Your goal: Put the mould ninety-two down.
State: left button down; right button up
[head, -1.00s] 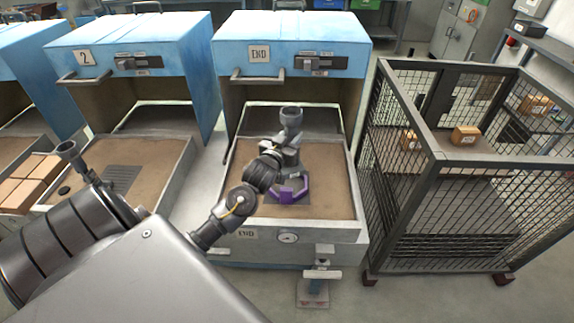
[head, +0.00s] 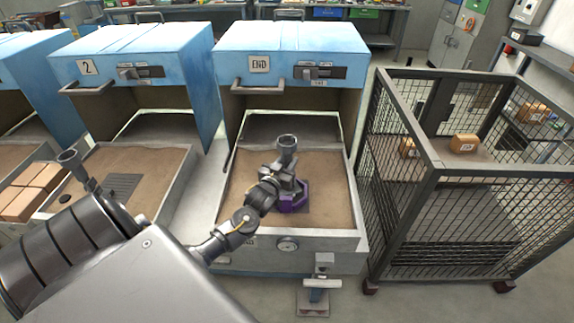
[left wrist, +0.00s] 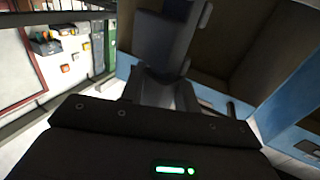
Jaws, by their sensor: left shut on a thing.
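My left gripper (head: 280,184) reaches into the open tray of the END oven and is shut on the mould. The mould's grey cup-shaped top (head: 288,144) stands roughly upright above the jaws. A purple hexagonal piece (head: 293,202) shows right below, over a dark patch of the tray; whether the mould touches it is hidden by the gripper. In the left wrist view a grey rounded body (left wrist: 165,35) lies between the fingers (left wrist: 162,90). My right gripper cannot be made out.
The sandy END tray (head: 335,190) has free room around the gripper. Oven 2 (head: 135,65) stands left, with a grey cup-topped piece (head: 70,158) in front. A wire-mesh cage (head: 440,180) with small boxes stands close on the right.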

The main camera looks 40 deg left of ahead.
pick_arm(q)
jog(key=shift+w+f, duration=0.1)
jog(key=shift+f, duration=0.65)
jog(key=shift+f, duration=0.3)
jog(key=c, duration=1)
grip_release()
jog(key=shift+c, duration=0.2)
